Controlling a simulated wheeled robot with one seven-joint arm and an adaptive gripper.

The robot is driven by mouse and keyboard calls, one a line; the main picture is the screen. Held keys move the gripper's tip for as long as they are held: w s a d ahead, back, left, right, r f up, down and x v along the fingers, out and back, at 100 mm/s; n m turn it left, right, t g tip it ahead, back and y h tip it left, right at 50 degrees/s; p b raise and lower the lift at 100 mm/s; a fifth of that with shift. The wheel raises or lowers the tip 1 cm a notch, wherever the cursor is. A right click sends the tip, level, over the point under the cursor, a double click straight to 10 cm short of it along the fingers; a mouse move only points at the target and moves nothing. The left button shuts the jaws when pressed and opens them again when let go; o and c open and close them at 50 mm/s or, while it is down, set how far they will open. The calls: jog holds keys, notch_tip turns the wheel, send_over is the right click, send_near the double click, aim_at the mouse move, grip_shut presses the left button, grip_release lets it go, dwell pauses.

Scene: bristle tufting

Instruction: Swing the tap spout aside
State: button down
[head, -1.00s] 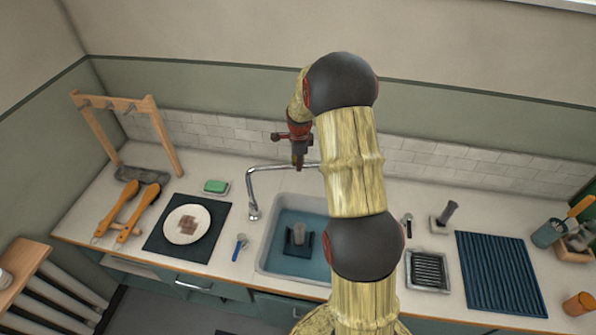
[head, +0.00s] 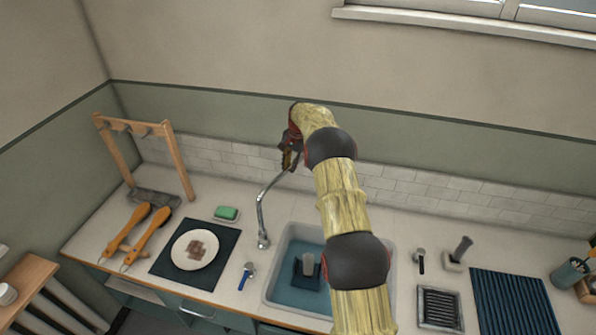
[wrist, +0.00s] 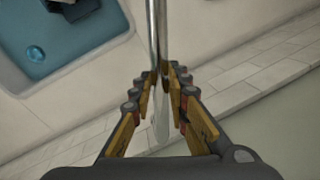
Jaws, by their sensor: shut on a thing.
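The chrome tap stands on the counter just left of the sink (head: 380,285). Its upright rises from a base at the sink's left rim, and its spout (head: 270,189) slants up and right in the picture, toward the back wall. My gripper (head: 289,160) is shut on the spout near its far end. In the wrist view the spout (wrist: 154,30) runs down between the two fingers of my gripper (wrist: 160,80). There it passes over bare counter, with the blue basin (wrist: 70,50) off to the left. My arm covers part of the sink in the head view.
A grey upright item (head: 308,264) sits in the basin. A green soap (head: 226,213), a plate (head: 196,249) on a dark mat and a blue-handled tool (head: 246,276) lie left of the tap. The tiled wall (head: 235,157) is close behind my gripper.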

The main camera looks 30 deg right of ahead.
jog(key=shift+w+a+n+p, duration=0.1)
jog(key=shift+w+a+n, duration=0.25)
jog(key=shift+w, duration=0.25)
jog(key=shift+w+a+n+p, duration=0.1)
jog(key=shift+w+a+n, duration=0.1)
jog(key=shift+w+n, duration=0.35)
jog(key=shift+w+a+n+p, duration=0.1)
jog(key=shift+w+a+n, duration=0.2)
jog(key=shift+w, duration=0.4)
jog(key=c, duration=1.7)
grip_release()
jog(key=r, duration=0.4)
jog(key=s+d+r, duration=0.1)
jog(key=r, duration=0.2)
jog(key=s+r, duration=0.1)
jog(key=r, duration=0.3)
jog(key=shift+d+r, duration=0.15)
jog(key=shift+r, duration=0.2)
jog(key=shift+w, duration=0.1)
